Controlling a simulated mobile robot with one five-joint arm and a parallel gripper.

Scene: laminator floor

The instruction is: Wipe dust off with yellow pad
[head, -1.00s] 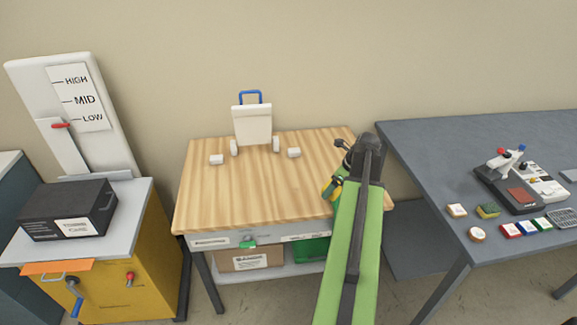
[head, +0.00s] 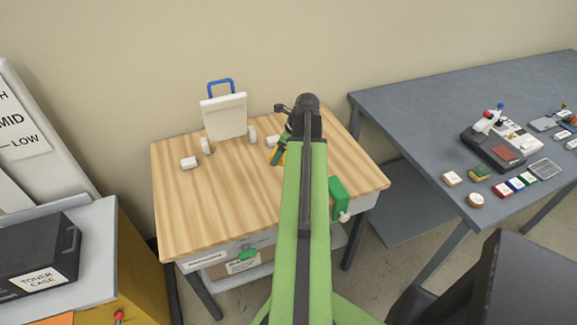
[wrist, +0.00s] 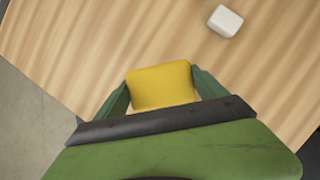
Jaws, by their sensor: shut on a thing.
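My gripper (wrist: 162,92) is shut on the yellow pad (wrist: 160,84), which sits between its two green fingers in the wrist view. In the head view my gripper (head: 280,150) is over the wooden table (head: 215,205), right of the white upright stand, and my arm hides much of it. I cannot tell whether the pad touches the tabletop. No dust can be made out on the visible wood.
A white stand (head: 226,117) with a blue handle is at the table's back. White blocks lie near it, one left (head: 188,163) and one ahead of the pad (wrist: 225,21). A grey table (head: 420,130) with small items is right. A black toner case (head: 35,258) is left.

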